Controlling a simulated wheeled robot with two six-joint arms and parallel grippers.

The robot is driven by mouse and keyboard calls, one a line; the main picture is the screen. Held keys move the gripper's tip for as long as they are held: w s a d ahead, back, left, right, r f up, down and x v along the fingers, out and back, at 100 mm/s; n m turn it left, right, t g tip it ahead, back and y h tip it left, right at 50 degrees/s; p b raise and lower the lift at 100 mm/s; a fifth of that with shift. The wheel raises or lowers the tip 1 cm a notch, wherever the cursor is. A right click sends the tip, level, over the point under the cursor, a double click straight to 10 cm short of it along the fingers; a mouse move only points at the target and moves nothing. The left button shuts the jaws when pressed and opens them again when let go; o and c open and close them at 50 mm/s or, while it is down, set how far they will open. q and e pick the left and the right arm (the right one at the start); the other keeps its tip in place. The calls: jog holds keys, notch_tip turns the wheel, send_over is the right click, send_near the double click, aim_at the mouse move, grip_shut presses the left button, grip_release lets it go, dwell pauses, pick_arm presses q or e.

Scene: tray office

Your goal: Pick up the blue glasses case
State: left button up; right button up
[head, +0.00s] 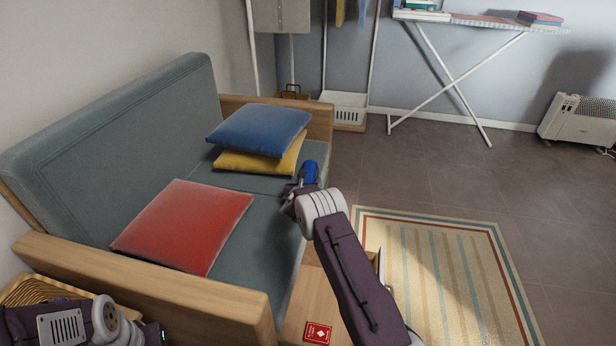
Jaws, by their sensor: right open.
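The blue glasses case (310,172) is a small, rounded blue shape near the front edge of the sofa seat, just right of the yellow cushion. My right gripper (300,186) is open at its near end, and the gripper and wrist hide part of the case. I cannot tell whether the fingers touch it. My left arm is low in the bottom left corner; its gripper (153,334) shows only as a dark bit at the picture's bottom edge, far from the case.
The grey-green sofa (250,222) holds a red cushion (185,225) and a blue cushion (258,130) on a yellow cushion (262,160). A wooden side table (292,318) bears a red card (318,333). A striped rug (440,265) lies at right. Behind stand an ironing board (470,22) and heater (580,120).

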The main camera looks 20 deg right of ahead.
jog(key=c, duration=1.5)
jog(key=shift+r, duration=0.1)
jog(key=r+p, duration=0.2)
jog(key=r, duration=0.1)
jog(key=r+p, duration=0.1)
jog(key=r, duration=0.1)
jog(key=shift+s+d, duration=0.2)
jog(key=shift+d, duration=0.05)
jog(key=s+d+r+p, duration=0.3)
jog(key=s+d+r, duration=0.3)
jog(key=s+d, duration=0.1)
jog(key=shift+d, duration=0.75)
